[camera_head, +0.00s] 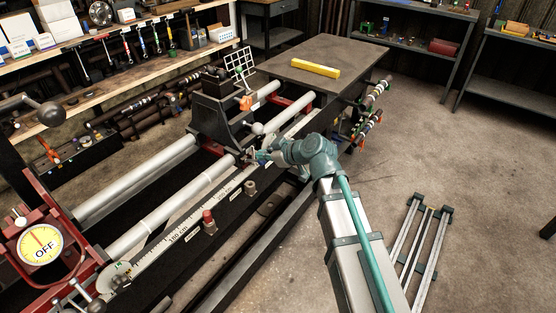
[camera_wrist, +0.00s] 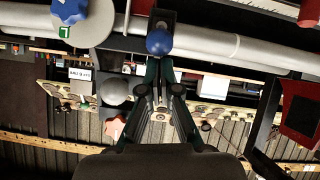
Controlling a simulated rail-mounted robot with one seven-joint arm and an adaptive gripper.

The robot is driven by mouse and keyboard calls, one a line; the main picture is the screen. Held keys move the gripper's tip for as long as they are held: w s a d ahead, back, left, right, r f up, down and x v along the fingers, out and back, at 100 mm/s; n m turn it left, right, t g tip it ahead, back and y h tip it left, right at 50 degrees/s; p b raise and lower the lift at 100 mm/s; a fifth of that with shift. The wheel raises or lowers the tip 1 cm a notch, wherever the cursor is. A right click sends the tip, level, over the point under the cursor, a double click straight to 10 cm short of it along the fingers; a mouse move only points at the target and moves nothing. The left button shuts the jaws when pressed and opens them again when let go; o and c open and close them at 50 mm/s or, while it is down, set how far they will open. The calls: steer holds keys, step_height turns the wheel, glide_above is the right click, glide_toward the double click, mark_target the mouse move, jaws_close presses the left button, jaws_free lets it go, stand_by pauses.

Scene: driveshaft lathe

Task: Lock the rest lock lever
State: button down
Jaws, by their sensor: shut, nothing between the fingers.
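The black tool rest carriage (camera_head: 222,118) sits across the lathe's rails. It has an orange star knob (camera_head: 246,103) and a pale ball-ended lever (camera_head: 257,128) on its side. My gripper (camera_head: 250,157) is low at the front of the carriage, by the near rail; its fingers are small and partly hidden there. In the wrist view, my gripper (camera_wrist: 160,62) has its fingers together, with a blue ball knob (camera_wrist: 159,42) right at the tips. I cannot tell whether they touch. A grey ball (camera_wrist: 114,92) and the orange knob (camera_wrist: 115,128) show left of the fingers. Which handle is the rest lock lever is unclear.
A scale bar (camera_head: 185,229) with a red button (camera_head: 208,218) runs along the lathe front. A table (camera_head: 330,62) with a yellow bar (camera_head: 316,68) stands behind. A second blue knob (camera_wrist: 68,10) is at upper left.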

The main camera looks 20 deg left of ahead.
mark_target(264, 163)
steer(key=f+b, duration=0.1)
steer(key=d+f+b, duration=0.1)
steer(key=b, duration=0.1)
steer(key=shift+s+d+f, duration=0.15)
steer(key=shift+s+f, duration=0.1)
steer(key=shift+f, duration=0.15)
steer(key=shift+s+d+f+b, duration=0.1)
steer(key=shift+d+f+b, duration=0.1)
steer(key=shift+f+b, duration=0.45)
steer(key=shift+s+d+f+b, duration=0.1)
steer(key=shift+d+f+b, duration=0.1)
steer(key=shift+f+b, duration=0.4)
steer(key=shift+r, duration=0.1)
steer(key=shift+r, duration=0.1)
steer(key=r, duration=0.1)
steer(key=s+r+p, duration=0.1)
steer(key=r, duration=0.1)
steer(key=d+r, duration=0.1)
steer(key=shift+s+r+p, duration=0.15)
steer(key=shift+p, duration=0.2)
steer(key=s+d, duration=0.3)
steer(key=d, duration=0.6)
steer(key=shift+s+b, duration=0.25)
steer(key=shift+b, duration=0.1)
steer(key=shift+a, duration=0.1)
